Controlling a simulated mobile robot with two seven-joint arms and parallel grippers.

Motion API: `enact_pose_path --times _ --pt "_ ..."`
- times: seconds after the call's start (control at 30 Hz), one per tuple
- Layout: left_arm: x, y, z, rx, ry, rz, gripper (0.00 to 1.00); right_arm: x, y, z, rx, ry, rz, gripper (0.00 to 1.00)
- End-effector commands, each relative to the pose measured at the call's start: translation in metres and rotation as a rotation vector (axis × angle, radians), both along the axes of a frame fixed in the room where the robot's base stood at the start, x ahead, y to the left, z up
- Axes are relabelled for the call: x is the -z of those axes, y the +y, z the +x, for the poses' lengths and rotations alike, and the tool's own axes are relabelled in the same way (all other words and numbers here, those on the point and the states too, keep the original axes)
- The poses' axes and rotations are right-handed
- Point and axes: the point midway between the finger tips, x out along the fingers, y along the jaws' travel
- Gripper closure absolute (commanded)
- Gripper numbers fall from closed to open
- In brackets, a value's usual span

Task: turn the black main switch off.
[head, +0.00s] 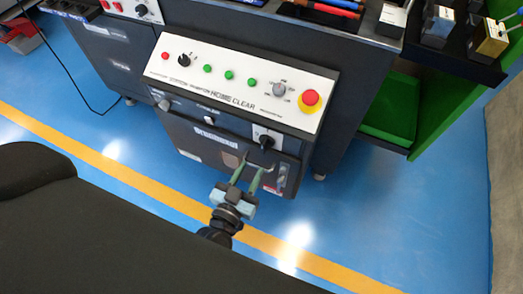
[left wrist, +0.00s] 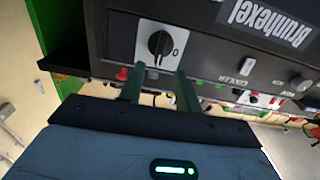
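The black main switch (head: 264,138) is a rotary knob on a pale square plate, on the dark front of the machine below the sloped control panel. In the left wrist view the black main switch (left wrist: 160,43) shows large, with a "0" mark to the right of its knob. My left gripper (head: 254,164) is open and empty, its two green fingers pointing at the machine front just below the switch. In the left wrist view the fingertips (left wrist: 160,70) lie just under the knob and apart from each other. Contact with the knob cannot be told. My right gripper is out of view.
The sloped white control panel (head: 235,84) above carries green buttons, a selector and a red emergency stop (head: 309,99) on yellow. A small light knob (head: 210,121) sits left of the switch. A green shelf unit (head: 425,120) stands at right. Blue floor in front is clear.

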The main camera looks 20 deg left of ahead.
Motion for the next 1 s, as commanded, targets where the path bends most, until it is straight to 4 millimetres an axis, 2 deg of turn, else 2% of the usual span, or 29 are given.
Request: enact_pose_path --times 0.17,0.53,0.7,0.97,1.0 --pt "0.000 0.000 0.016 -0.001 -0.002 0.000 0.66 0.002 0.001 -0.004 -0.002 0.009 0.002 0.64" --pt "0.000 -0.002 0.067 0.000 0.000 0.000 0.66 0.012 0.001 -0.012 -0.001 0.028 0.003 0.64" --pt "0.000 -0.002 0.076 0.001 0.001 0.000 0.66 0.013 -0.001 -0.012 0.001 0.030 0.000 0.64" --pt "0.000 -0.002 0.077 0.001 0.001 0.000 0.66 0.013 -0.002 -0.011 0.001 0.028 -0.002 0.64" --pt "0.000 -0.002 0.077 0.001 0.001 0.000 0.70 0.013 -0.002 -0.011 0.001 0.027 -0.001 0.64"
